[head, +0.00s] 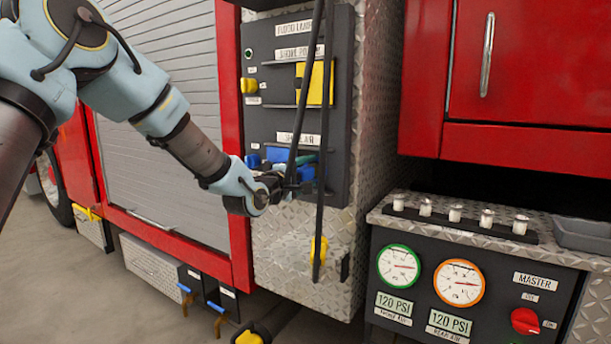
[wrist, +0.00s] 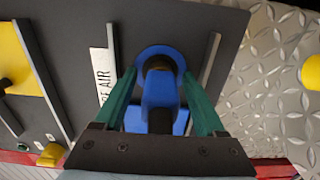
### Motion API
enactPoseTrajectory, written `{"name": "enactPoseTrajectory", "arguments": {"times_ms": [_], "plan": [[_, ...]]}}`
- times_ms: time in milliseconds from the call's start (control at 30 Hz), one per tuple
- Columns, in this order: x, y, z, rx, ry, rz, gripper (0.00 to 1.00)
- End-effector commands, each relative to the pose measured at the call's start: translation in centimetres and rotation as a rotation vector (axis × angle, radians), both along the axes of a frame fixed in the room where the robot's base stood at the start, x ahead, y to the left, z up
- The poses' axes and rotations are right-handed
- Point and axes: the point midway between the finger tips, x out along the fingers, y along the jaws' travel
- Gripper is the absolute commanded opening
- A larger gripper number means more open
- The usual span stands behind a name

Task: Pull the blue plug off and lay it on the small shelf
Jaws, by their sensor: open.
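The blue plug (wrist: 160,88) sits in a round blue socket on the dark panel, beside a label ending in "AIR". My gripper (wrist: 160,74) is open, with one green finger on each side of the plug. Small gaps seem to show beside it; contact is hard to tell. In the head view my gripper (head: 292,162) is at the lower panel, and blue parts (head: 276,155) show around its fingers. Hanging black cables partly cover it. Which surface is the small shelf is not clear; a grey tray-like ledge (head: 585,236) is at the right.
Yellow fittings (head: 316,84) sit higher on the panel. A yellow plug (head: 318,250) hangs lower on a black cable. A gauge console (head: 460,318) with a metal top and several white-capped knobs stands at the right. The red cabinet (head: 530,75) overhangs it.

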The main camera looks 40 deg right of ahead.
Motion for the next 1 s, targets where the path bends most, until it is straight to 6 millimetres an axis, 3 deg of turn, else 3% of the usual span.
{"name": "enactPoseTrajectory", "arguments": {"times_ms": [267,867,1000], "plan": [[0.01,0.0,-0.01,0.0,0.0,0.0,0.7],[0.01,0.0,-0.02,0.0,0.0,0.0,0.03],[0.01,0.0,-0.02,0.0,0.0,0.0,0.0]]}}
